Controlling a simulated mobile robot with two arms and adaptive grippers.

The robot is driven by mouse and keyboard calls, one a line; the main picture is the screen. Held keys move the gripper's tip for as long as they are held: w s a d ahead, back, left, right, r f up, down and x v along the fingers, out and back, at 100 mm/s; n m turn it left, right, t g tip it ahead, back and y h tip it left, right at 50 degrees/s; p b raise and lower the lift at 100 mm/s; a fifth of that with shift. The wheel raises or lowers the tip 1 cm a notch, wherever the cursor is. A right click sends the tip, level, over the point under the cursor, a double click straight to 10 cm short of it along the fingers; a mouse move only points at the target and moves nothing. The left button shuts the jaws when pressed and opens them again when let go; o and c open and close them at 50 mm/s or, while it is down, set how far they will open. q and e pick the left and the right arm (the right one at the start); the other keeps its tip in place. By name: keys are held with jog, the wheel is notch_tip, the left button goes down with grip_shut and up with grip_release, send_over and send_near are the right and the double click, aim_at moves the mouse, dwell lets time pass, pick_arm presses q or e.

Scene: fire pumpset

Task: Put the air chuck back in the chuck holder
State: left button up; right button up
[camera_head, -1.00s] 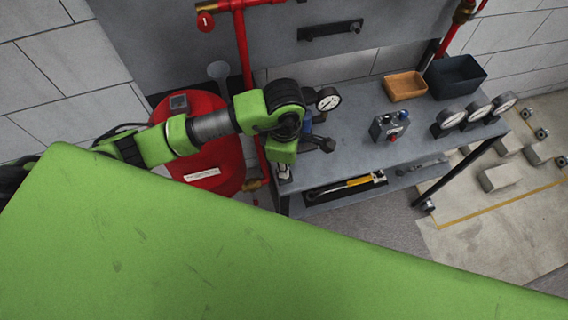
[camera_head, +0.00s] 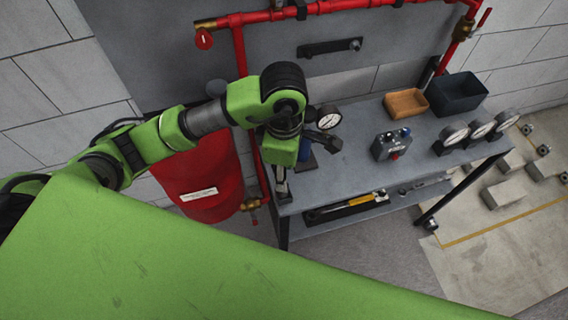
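My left gripper (camera_head: 282,187) hangs below the green wrist at the left front corner of the grey workbench (camera_head: 350,158). Its fingers are small and partly hidden by the wrist, and I cannot tell whether they are open or shut or hold anything. A dark angled part (camera_head: 325,142) and a blue part (camera_head: 304,152) show just right of the wrist, partly hidden. I cannot make out the air chuck or its holder for certain. My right gripper is not in view.
On the bench are a gauge (camera_head: 328,117), a grey box with knobs (camera_head: 391,144), several gauges at right, an orange bin (camera_head: 406,103) and a dark bin (camera_head: 458,94). A red tank (camera_head: 205,180) stands left of the bench. A yellow-handled tool (camera_head: 364,200) lies on the lower shelf.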

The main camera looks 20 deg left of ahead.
pick_arm(q)
jog(key=shift+r, duration=2.25)
